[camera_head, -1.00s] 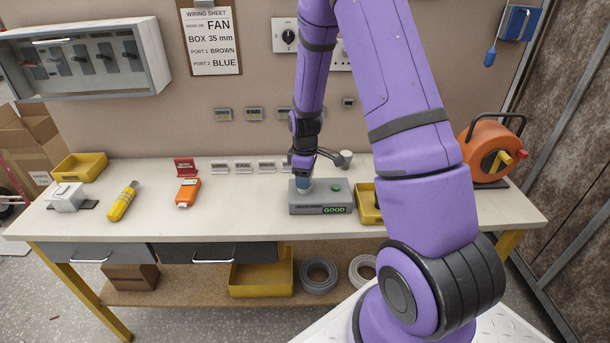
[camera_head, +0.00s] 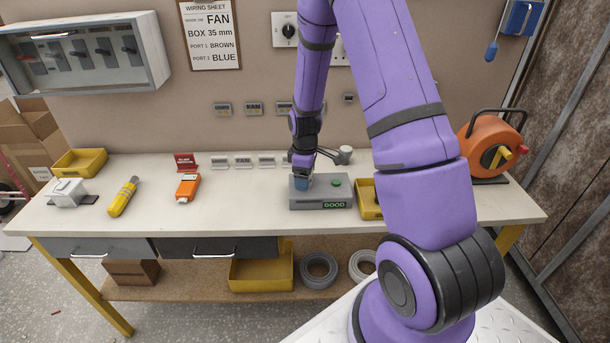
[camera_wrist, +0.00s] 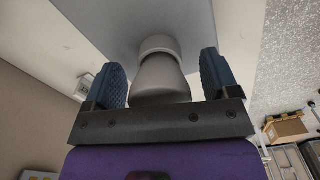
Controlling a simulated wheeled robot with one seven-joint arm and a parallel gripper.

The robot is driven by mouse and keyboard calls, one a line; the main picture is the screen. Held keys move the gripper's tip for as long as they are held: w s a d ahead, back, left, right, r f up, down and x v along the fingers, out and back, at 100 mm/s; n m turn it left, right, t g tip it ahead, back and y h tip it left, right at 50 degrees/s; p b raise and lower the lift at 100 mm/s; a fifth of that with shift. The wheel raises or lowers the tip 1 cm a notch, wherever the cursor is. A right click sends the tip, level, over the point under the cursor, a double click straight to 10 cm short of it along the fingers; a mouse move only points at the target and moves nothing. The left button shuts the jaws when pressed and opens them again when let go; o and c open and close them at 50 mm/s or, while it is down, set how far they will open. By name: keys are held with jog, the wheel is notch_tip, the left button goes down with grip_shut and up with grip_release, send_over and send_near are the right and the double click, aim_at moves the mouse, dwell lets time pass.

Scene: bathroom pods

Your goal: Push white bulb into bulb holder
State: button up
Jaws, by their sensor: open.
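My gripper (camera_head: 303,183) points down over the left part of a grey test box (camera_head: 320,204) with a lit green display reading GOOD. In the wrist view, my gripper (camera_wrist: 163,62) is open, with a blue ribbed finger on each side of the white bulb (camera_wrist: 160,82). Gaps show between the bulb and both fingers. The bulb's narrower end meets a pale round collar (camera_wrist: 159,45) on the grey box face, seemingly the bulb holder. How deep the bulb sits cannot be told. In the head view my gripper hides the bulb.
A green button (camera_head: 336,183) is on the box, right of my gripper. A yellow bin (camera_head: 368,205) stands close to the box's right side. A small lamp-like item (camera_head: 345,154) is behind the box. An orange tool (camera_head: 188,187) lies left; the bench between is clear.

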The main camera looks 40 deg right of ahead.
notch_tip(320, 180, up, 10)
jog(key=shift+r, duration=0.4)
dwell(0.6)
jog(key=shift+a+r, duration=0.1)
jog(key=shift+r, duration=0.2)
jog(key=s+a+r+m+t, duration=0.15)
jog(key=s+a+r, duration=0.25)
jog(key=r, duration=0.4)
jog(key=s+a+r+m+t, duration=0.1)
jog(key=s+a+r+m, duration=0.15)
jog(key=s+r, duration=0.45)
jog(key=s+a+r+m+t, duration=0.1)
jog(key=s+a+r+m, duration=0.1)
jog(key=s+r, duration=0.3)
jog(key=s+a+r+m+t, duration=0.1)
jog(key=s+a+r, duration=0.3)
jog(key=s, duration=0.6)
jog(key=shift+s+a+r+m+t, duration=0.25)
jog(key=shift+r+m+t, duration=0.1)
jog(key=shift+r+m, duration=0.3)
